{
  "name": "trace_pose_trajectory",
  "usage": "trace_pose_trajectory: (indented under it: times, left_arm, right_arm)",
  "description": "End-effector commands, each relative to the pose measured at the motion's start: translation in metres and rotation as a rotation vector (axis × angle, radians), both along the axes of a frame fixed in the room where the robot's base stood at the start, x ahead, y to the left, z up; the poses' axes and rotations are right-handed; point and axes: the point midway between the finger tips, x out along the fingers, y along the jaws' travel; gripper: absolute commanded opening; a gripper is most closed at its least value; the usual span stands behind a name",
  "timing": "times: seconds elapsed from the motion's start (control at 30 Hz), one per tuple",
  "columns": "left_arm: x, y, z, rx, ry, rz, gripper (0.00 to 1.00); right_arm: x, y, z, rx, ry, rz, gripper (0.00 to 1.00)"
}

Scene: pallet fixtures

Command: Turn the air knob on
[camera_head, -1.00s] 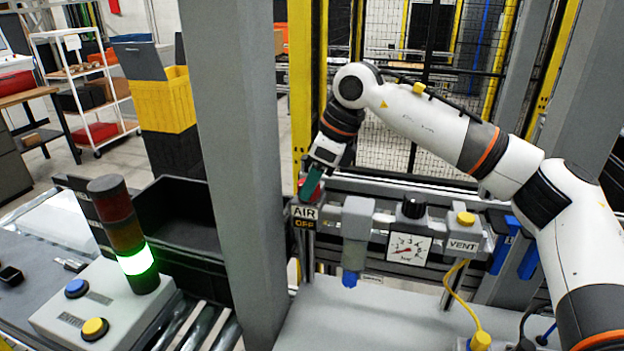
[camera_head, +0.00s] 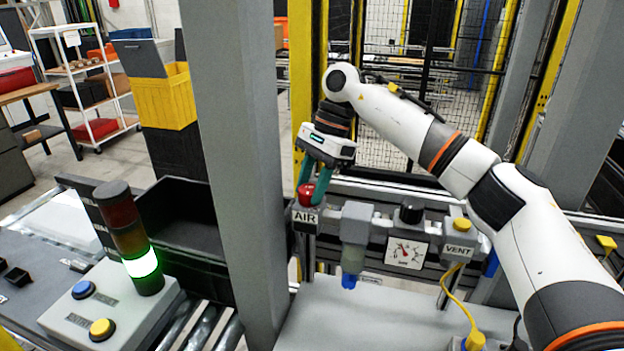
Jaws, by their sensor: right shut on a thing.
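The red air knob (camera_head: 308,195) sits at the left end of the grey air unit, above a white AIR label (camera_head: 305,217). No OFF sign shows under that label. My right gripper (camera_head: 313,187) reaches down from above with its green fingers on either side of the knob, shut on it. The fingers hide part of the knob. The pressure gauge (camera_head: 407,252) is on the same unit, its needle pointing up and to the left. My left gripper is not in view.
A yellow-topped VENT valve (camera_head: 461,224) and a black regulator knob (camera_head: 411,210) stand right of the air knob. A thick grey post (camera_head: 240,150) rises close on the left.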

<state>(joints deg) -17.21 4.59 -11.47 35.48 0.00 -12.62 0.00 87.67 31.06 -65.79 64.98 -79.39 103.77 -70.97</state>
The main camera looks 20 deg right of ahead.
Motion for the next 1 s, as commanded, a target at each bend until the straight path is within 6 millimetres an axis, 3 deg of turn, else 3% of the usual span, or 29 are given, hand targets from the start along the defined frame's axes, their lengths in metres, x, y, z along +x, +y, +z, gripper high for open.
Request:
trace_pose_trajectory:
  times: [0.5,1.0]
  left_arm:
    - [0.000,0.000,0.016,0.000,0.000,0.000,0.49]
    - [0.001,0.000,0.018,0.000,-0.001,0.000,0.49]
  right_arm:
    - [0.003,0.002,0.004,0.004,-0.007,0.335,0.14]
    - [0.003,0.001,0.004,0.001,-0.008,0.395,0.14]
